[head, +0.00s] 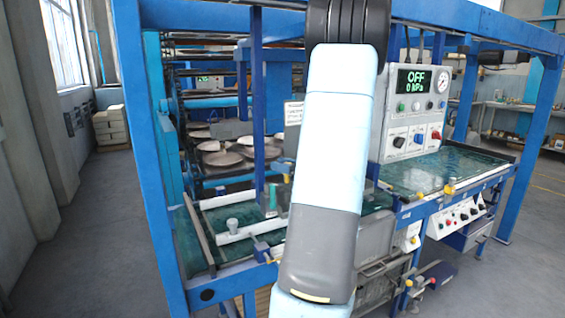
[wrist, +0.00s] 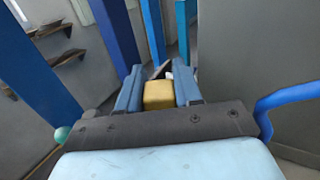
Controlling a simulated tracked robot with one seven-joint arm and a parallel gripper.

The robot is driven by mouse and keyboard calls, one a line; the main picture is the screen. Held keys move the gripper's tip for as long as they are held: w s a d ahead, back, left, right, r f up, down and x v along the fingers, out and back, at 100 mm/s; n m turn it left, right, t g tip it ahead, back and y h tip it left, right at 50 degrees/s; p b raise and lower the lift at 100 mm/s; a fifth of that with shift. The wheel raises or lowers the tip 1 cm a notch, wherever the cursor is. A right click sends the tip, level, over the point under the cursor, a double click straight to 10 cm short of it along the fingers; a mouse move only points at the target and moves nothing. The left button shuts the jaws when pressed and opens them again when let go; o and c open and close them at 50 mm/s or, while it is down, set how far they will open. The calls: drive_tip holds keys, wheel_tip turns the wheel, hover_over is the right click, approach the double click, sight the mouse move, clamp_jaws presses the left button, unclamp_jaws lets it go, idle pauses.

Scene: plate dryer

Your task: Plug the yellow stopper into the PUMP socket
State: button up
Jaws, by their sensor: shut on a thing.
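In the wrist view my gripper (wrist: 158,82) has its two blue-grey fingers closed on the sides of the yellow stopper (wrist: 159,97). The stopper shows as a yellow block between the fingers, and its far end is hidden. In the head view my arm hides the gripper and the stopper. I cannot make out the PUMP socket or its label in either view.
A white control panel (head: 380,150) shows OFF and 0 kPa, with a gauge and coloured knobs. A green-topped table (head: 425,178) lies below it. Blue frame posts (head: 150,150) and racks of plates (head: 222,158) stand left of my arm. In the wrist view, blue posts (wrist: 115,38) and a grey panel (wrist: 240,55) flank my gripper.

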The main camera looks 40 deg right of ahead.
drive_tip(key=shift+f, duration=2.1)
drive_tip(key=shift+f, duration=0.6)
drive_tip(key=o, duration=1.1)
drive_tip(key=shift+s, duration=0.1)
drive_tip(key=v, duration=1.3)
drive_tip(key=shift+s+d, duration=0.15)
drive_tip(key=shift+s, duration=0.2)
